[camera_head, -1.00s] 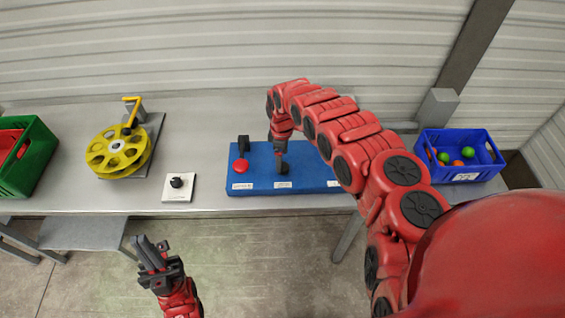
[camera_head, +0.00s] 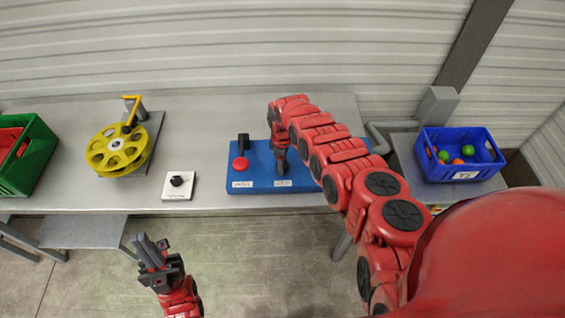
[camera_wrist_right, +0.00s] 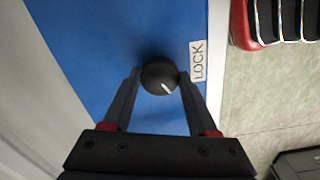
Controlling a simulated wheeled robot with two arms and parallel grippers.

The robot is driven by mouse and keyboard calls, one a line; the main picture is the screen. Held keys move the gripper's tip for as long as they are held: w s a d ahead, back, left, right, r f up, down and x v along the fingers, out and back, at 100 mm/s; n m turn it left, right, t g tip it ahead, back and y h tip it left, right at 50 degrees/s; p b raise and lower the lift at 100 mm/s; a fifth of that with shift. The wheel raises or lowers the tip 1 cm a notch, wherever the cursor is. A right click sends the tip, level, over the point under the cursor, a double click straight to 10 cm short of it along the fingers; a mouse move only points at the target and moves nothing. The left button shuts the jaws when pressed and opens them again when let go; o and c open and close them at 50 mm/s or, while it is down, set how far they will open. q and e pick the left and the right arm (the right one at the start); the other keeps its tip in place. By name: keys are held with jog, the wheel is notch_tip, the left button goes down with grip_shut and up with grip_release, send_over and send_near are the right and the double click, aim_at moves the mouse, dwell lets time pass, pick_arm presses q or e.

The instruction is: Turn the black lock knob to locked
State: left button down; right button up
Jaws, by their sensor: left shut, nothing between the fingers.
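The black lock knob (camera_wrist_right: 160,78) is round with a white pointer mark, which points to the lower right in the right wrist view. It is on the blue panel (camera_head: 310,183), beside a white label reading LOCK (camera_wrist_right: 197,62). In the head view my right gripper (camera_head: 281,162) reaches down over the knob and mostly hides it. In the right wrist view its fingers (camera_wrist_right: 160,76) stand on both sides of the knob, very close to it; whether both touch is unclear. My left gripper (camera_head: 150,248) is shut and empty, in front of the table.
A red button (camera_head: 241,163) and black lever (camera_head: 243,141) are on the panel's left. A white plate (camera_head: 180,194) with another black knob (camera_head: 177,180), a yellow reel (camera_head: 118,150) and a green crate (camera_head: 38,152) stand left. A blue crate (camera_head: 460,152) of balls stands right.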

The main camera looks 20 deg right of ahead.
jog(key=c, duration=0.8)
